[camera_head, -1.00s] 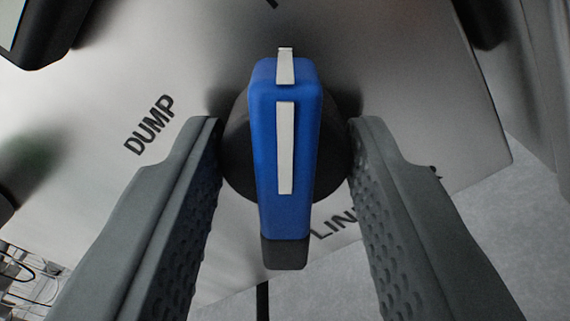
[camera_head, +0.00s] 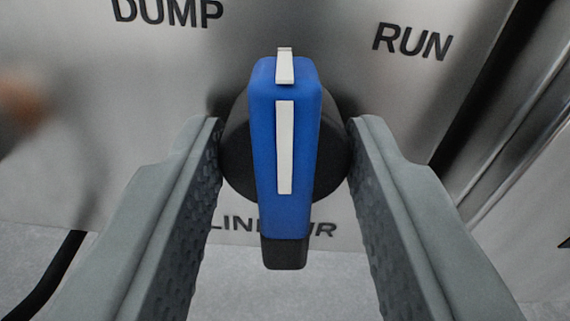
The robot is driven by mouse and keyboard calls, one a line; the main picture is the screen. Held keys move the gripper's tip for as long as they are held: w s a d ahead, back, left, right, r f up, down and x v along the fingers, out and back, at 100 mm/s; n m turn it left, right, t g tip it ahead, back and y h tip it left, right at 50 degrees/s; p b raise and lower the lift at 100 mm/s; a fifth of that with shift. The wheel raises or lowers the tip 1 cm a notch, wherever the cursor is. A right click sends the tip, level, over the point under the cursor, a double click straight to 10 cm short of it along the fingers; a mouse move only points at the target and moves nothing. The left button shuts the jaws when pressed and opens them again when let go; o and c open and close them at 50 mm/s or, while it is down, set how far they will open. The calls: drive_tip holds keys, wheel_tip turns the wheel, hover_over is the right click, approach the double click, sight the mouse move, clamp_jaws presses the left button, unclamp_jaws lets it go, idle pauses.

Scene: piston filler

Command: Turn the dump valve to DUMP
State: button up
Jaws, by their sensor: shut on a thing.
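The dump valve has a blue handle (camera_head: 285,150) with white marks along it and a dark end at the bottom, on a round black hub (camera_head: 240,155). Its short white mark is at the top end, pointing up between the words DUMP (camera_head: 167,12) at upper left and RUN (camera_head: 412,40) at upper right. My gripper (camera_head: 284,135) is shut on the valve, one grey finger on each side. The exact contact is hard to see. Below, a third label (camera_head: 235,225) is partly hidden by the handle and left finger.
The labels are on a bare metal panel (camera_head: 110,120). Dark and grey upright edges stand at the right. A blurred brownish thing (camera_head: 22,100) is at the far left, and a dark cable (camera_head: 55,270) is at lower left. Grey floor shows below the panel.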

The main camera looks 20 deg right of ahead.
drive_tip(key=n, duration=0.3)
drive_tip(key=shift+n, duration=0.3)
drive_tip(key=shift+f+n, duration=0.1)
drive_tip(key=shift+n, duration=1.8)
drive_tip(key=o, duration=1)
drive_tip(key=shift+s, duration=0.1)
